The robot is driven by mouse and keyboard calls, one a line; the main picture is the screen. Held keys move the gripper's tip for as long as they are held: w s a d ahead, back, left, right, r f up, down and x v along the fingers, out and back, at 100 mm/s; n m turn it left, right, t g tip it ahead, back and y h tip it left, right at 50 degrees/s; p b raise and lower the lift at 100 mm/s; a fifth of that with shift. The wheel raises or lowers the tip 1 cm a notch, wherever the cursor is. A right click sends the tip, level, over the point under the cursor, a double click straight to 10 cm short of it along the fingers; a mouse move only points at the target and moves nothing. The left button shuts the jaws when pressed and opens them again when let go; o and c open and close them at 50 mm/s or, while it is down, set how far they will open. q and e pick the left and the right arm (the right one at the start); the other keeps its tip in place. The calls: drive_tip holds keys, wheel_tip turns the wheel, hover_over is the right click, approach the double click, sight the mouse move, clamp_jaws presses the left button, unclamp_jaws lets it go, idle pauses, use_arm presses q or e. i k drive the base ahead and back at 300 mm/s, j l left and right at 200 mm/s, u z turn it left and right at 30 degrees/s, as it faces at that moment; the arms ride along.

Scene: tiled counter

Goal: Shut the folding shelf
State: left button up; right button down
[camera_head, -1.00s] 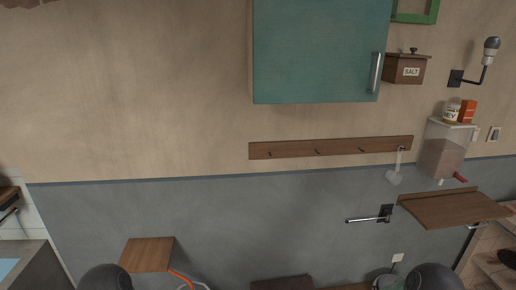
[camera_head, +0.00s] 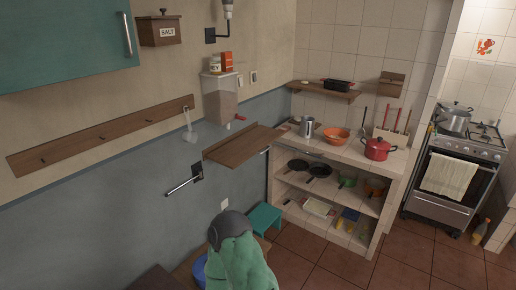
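The folding shelf (camera_head: 240,147) is a brown wooden board on the wall, left of centre in the head view. It stands out from the wall, roughly level, in its open position. A small metal support shows under its right end. Its underside is mostly hidden. Neither of my grippers is in view. A rounded dark grey and green shape at the bottom centre appears to be part of my own arm, well below the shelf and not touching it.
A metal wall bar (camera_head: 182,186) sticks out below left of the shelf. A dispenser (camera_head: 218,98) hangs above it. Right of it stands a tiled counter (camera_head: 345,150) with pots, then a stove (camera_head: 456,175). A teal stool (camera_head: 264,218) is below. Tiled floor is open at lower right.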

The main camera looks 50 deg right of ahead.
sight(231, 156)
drive_tip(key=z, duration=1.6)
drive_tip(key=i+l, duration=0.1)
drive_tip(key=i, duration=0.35)
drive_tip(key=i+l+u, duration=0.1)
drive_tip(key=i, duration=0.35)
drive_tip(key=i+l, duration=0.2)
drive_tip(key=i, duration=0.2)
drive_tip(key=i+l+u, duration=0.1)
drive_tip(key=i, duration=0.35)
